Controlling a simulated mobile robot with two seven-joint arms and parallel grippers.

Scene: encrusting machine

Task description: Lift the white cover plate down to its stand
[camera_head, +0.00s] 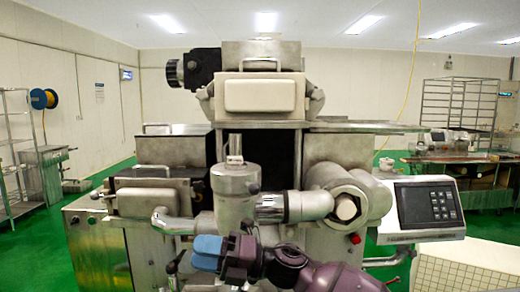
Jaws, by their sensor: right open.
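A white cover plate (262,95) with rounded corners sits upright on the upper front of the machine, below a small metal handle. A second pale rounded plate (147,203) shows lower on the machine's left side; I cannot tell which one is meant. My right gripper (207,251) has blue finger pads and points left near the bottom middle. It is open, below and apart from the upper plate, and in front of the machine's lower body. No thing in view is clearly the stand. My left gripper is out of view.
A metal cylinder (235,195) and a thick horizontal pipe (305,206) stand out from the machine above my right gripper. A control panel (428,205) is at right. A white gridded surface (465,270) lies at lower right. Green floor is open at left.

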